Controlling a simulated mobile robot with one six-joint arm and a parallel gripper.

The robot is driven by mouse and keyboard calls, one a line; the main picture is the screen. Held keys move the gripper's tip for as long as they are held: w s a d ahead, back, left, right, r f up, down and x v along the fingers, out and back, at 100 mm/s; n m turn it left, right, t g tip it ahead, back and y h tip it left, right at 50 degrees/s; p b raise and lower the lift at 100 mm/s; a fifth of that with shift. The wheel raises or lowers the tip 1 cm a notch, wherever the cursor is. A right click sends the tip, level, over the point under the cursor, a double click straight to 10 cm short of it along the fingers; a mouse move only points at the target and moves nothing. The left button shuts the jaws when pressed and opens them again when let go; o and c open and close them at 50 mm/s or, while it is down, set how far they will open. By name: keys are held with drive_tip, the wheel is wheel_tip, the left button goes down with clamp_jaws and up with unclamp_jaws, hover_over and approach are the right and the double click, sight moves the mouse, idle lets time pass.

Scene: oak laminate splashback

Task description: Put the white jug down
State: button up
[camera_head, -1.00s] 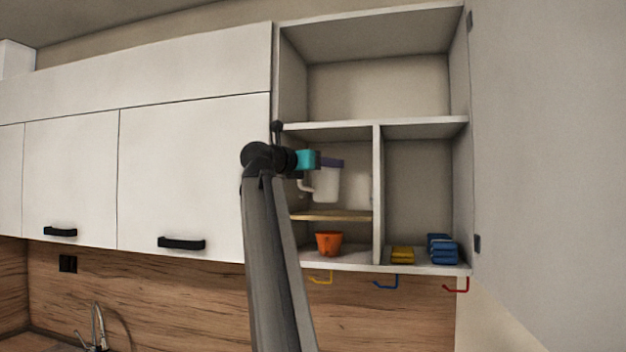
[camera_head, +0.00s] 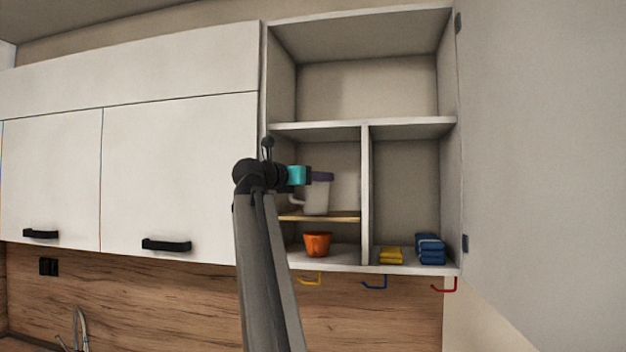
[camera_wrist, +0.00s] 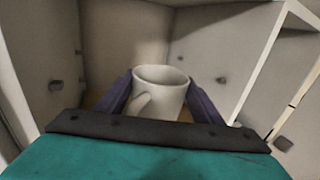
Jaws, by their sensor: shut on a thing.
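The white jug (camera_head: 316,199) is upright in the left middle compartment of the open cupboard, just above or on the small wooden shelf (camera_head: 345,216); I cannot tell whether its base touches. My gripper (camera_head: 320,177) is shut on the jug near its top. In the wrist view the jug (camera_wrist: 160,90) sits between the two purple fingers (camera_wrist: 161,97), with its open rim up and its handle towards the camera. Part of the shelf is hidden by my arm.
An orange pot (camera_head: 317,244) stands below the wooden shelf. A vertical divider (camera_head: 365,195) is right of the jug. Yellow cloths (camera_head: 390,255) and blue cloths (camera_head: 430,249) lie in the right compartment. The top compartment (camera_head: 365,90) is empty. Coloured hooks hang underneath.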

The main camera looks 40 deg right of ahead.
drive_tip(key=shift+f, duration=0.15)
drive_tip(key=o, duration=1.8)
drive_tip(key=shift+a+b, duration=0.4)
drive_tip(key=shift+a, duration=0.2)
drive_tip(key=shift+s+a+b, duration=0.3)
drive_tip(key=shift+a+b, duration=0.5)
drive_tip(key=shift+a, duration=1)
drive_tip(key=shift+s+a+b, duration=0.35)
drive_tip(key=shift+a+b, duration=0.45)
drive_tip(key=shift+a, duration=1)
drive_tip(key=shift+s+a+b, duration=0.3)
drive_tip(key=shift+a+b, duration=0.5)
drive_tip(key=shift+a, duration=1)
